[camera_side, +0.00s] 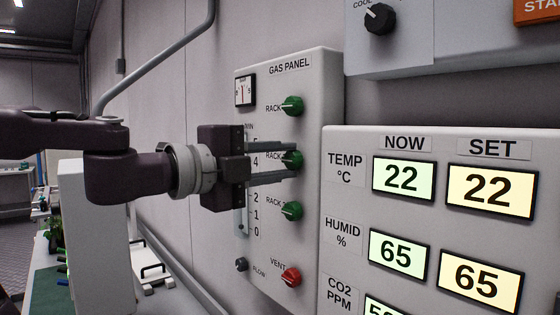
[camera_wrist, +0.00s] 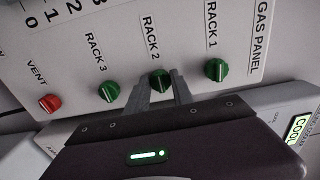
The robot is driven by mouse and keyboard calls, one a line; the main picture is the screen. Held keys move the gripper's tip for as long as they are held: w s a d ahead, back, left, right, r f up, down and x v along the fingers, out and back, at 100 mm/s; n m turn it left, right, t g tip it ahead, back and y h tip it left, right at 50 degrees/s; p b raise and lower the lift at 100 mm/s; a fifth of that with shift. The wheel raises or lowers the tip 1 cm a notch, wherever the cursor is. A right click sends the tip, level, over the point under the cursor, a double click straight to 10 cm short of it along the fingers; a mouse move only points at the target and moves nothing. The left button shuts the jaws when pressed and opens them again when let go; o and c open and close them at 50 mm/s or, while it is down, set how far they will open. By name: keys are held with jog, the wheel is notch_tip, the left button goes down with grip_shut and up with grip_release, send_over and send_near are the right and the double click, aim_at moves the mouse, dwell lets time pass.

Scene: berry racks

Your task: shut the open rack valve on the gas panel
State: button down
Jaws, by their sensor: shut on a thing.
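The gas panel (camera_side: 302,235) is a pale box on the wall with a column of three green rack valve knobs. The rack 1 knob (camera_side: 292,106) is at the top, the rack 2 knob (camera_side: 293,159) in the middle and the rack 3 knob (camera_side: 291,211) below. My gripper (camera_side: 284,162) reaches in from the left and is shut on the rack 2 knob, one finger above and one below it. The wrist view shows the rack 2 knob (camera_wrist: 160,78) between the fingertips.
A red vent knob (camera_side: 291,277) and a dark flow knob (camera_side: 241,265) sit low on the panel. A small gauge (camera_side: 245,90) is at its top left. A climate display (camera_side: 445,142) stands close at right, with another control box (camera_side: 450,45) above it.

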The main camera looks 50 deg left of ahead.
jog(key=c, duration=1.1)
grip_release()
jog(key=s, duration=0.7)
jog(key=s+a+f+n+g+y, duration=0.1)
jog(key=s+a+f+n+g, duration=0.1)
jog(key=s+f+n+g, duration=0.45)
jog(key=s+a+f+n+g+y, duration=0.1)
jog(key=a+f+n+g+y, duration=0.15)
jog(key=f+n, duration=0.75)
jog(key=s+d+f+g+h, duration=0.1)
jog(key=f, duration=0.1)
jog(key=s+d+f+n+g+h, duration=0.1)
jog(key=s+d+f, duration=0.1)
jog(key=s+d+f+g+h, duration=0.1)
jog(key=f, duration=0.2)
jog(key=shift+s+d+f+h, duration=0.1)
jog(key=shift+s+d+h, duration=0.15)
jog(key=shift+s+d, duration=0.15)
